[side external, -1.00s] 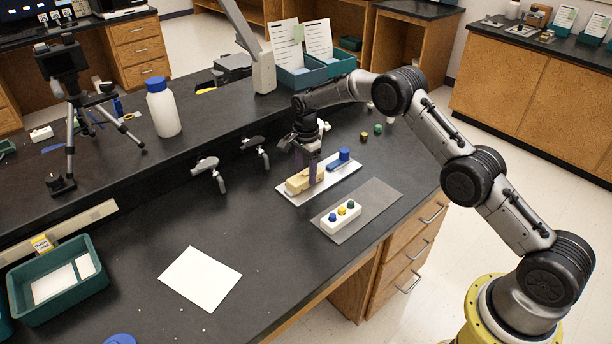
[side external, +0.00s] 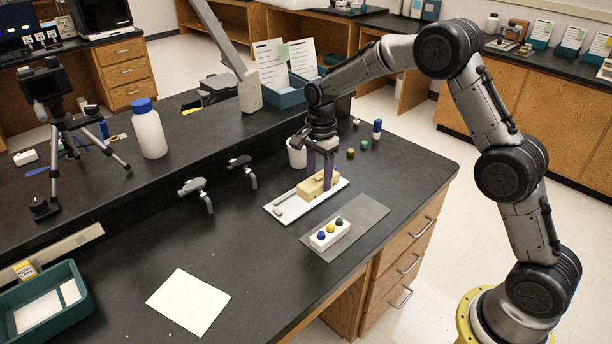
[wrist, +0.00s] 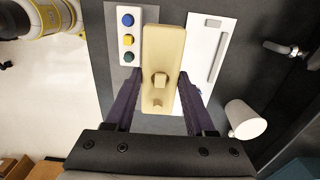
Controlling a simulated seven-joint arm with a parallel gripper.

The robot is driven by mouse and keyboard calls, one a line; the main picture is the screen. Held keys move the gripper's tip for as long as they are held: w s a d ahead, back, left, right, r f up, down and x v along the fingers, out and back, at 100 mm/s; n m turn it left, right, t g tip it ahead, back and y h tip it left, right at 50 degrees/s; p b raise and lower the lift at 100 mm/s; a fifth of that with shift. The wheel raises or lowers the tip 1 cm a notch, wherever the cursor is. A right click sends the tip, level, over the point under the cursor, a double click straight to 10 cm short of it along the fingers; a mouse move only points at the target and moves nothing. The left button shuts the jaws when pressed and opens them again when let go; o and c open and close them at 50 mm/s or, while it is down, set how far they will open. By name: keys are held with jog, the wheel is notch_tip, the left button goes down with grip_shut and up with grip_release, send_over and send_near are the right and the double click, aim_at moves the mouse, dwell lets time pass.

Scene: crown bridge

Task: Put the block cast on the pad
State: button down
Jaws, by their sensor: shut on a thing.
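The block cast (side external: 316,187) is a long beige block with a small raised knob, seen from above in the wrist view (wrist: 165,45). My gripper (side external: 320,176) points down and is shut on the cast, with a purple finger on each long side. The cast appears raised over the right part of a white tray (side external: 275,210); the exact gap is hard to tell. A flat grey sheet, apparently the pad (side external: 368,213), lies in front of the tray. A white block with blue, yellow and green knobs (side external: 329,234) stands on it.
A grey bar (wrist: 216,62) lies on the white tray. A white cup (side external: 297,155) stands behind the tray, close to my gripper. Small items, including a green ball (side external: 364,145), sit behind right. Taps (side external: 197,192) stand left; a white sheet (side external: 190,302) lies front left.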

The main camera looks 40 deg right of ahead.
jog(key=s+d, duration=0.4)
jog(key=s, duration=0.6)
jog(key=s+d, duration=0.4)
jog(key=s, duration=0.5)
send_near(364, 211)
jog(key=shift+s+a+f, duration=0.2)
jog(key=shift+s+f, duration=0.3)
jog(key=shift+w+d+f, duration=0.15)
jog(key=shift+w+f, duration=0.3)
jog(key=shift+f, duration=0.15)
jog(key=shift+w+f, duration=0.1)
jog(key=shift+f, duration=1.5)
jog(key=shift+f, duration=0.1)
